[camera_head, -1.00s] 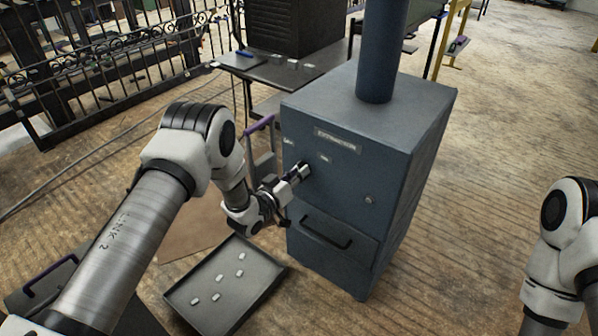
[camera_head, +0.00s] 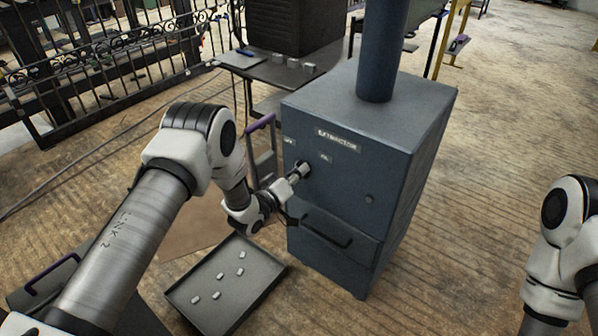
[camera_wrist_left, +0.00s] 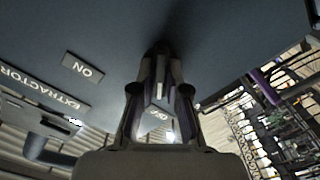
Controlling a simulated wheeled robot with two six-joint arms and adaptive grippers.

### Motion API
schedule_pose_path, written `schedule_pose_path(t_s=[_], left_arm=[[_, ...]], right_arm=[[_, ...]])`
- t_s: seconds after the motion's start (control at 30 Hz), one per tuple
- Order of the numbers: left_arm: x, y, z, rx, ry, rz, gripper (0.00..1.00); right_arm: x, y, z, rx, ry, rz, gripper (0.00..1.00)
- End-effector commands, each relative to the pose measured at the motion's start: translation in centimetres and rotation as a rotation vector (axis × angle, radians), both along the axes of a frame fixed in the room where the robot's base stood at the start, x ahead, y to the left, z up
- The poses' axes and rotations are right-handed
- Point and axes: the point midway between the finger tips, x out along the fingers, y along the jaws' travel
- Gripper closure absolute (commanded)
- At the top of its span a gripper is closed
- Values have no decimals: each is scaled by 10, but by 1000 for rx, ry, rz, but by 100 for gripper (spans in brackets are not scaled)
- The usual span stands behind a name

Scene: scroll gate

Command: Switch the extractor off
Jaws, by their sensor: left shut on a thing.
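The extractor (camera_head: 336,182) is a blue-grey cabinet with a thick pipe on top. Its front has an "EXTRACTOR" plate, an OFF label (camera_head: 289,141) at left and an ON label (camera_head: 325,158) at right. My left gripper (camera_head: 303,168) is at the front panel just below these labels, shut on the dark knob (camera_wrist_left: 160,68). In the left wrist view the knob's pale mark lies between the fingers, in line with a small label (camera_wrist_left: 158,113) that looks like OFF; the ON label (camera_wrist_left: 83,68) is off to the left. The fingers hide much of the knob. My right gripper is out of view.
A small round lamp (camera_head: 369,199) on the front looks dark. A drawer handle (camera_head: 327,232) sits below. A tray (camera_head: 225,316) with several small pale pieces lies on the floor at front left. A dark table (camera_head: 262,71) stands behind. Floor at right is clear.

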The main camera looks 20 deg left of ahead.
Motion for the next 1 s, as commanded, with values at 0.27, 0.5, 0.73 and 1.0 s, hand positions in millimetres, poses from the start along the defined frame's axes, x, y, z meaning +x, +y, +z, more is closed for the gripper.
schedule_pose_path(t_s=[0.27,0.5,0.73,1.0], left_arm=[[0,0,0,-1,1,1,61],[-3,2,0,0,2,1,61],[-44,18,-1,-1,5,5,61],[-102,38,-1,-2,3,3,61]], right_arm=[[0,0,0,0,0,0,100],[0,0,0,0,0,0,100],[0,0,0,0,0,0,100],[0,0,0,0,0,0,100]])
